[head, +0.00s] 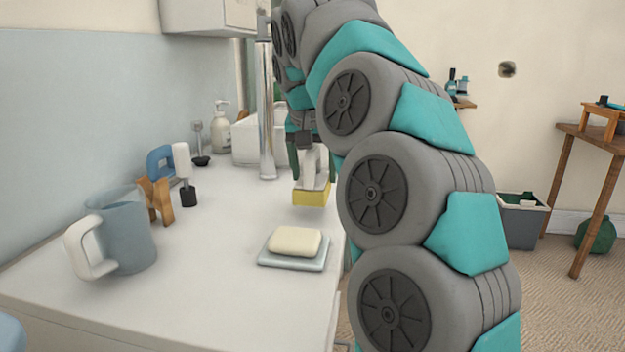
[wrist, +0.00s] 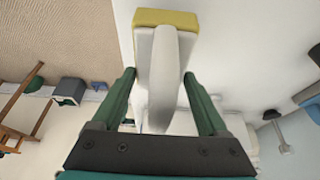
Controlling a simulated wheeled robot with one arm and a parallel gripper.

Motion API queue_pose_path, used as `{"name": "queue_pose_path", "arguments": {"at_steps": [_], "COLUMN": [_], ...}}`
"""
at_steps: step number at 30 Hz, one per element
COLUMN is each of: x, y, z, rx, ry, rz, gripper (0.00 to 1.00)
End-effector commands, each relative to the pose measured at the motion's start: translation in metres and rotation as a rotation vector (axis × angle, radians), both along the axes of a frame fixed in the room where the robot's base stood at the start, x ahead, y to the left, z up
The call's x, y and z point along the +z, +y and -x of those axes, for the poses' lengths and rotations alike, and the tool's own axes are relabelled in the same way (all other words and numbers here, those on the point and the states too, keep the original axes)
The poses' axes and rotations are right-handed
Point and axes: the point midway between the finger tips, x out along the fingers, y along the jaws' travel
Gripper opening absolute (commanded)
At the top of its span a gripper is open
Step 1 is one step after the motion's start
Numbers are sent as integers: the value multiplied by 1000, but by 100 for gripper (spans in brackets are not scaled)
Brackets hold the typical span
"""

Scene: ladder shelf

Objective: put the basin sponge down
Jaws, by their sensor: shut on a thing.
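The basin sponge (head: 311,194) is a yellow block with a pale grip on top. In the head view it is upright at the counter's right edge; I cannot tell whether its underside touches the counter. My gripper (head: 312,168) is above it, pointing down and shut on the pale grip. In the wrist view the sponge (wrist: 165,19) shows beyond the fingertips, and the grip runs between the two green fingers (wrist: 160,77). Part of the sponge's top is hidden by its grip.
A soap bar (head: 295,241) on a grey dish (head: 292,262) lies nearer on the white counter (head: 215,270). A blue-grey mug (head: 127,235), a wooden stand (head: 157,200) and a dark-headed brush (head: 185,175) stand left. A tall faucet (head: 266,110) rises behind. The middle counter is clear.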

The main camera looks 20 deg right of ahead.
Motion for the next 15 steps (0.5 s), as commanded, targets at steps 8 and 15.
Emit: {"name": "queue_pose_path", "arguments": {"at_steps": [8,15], "x": [-2,-16], "y": [-6,-6], "z": [-18,-18], "rx": [-1,2], "ry": [-2,-2], "rz": [1,0], "gripper": [32,32]}}
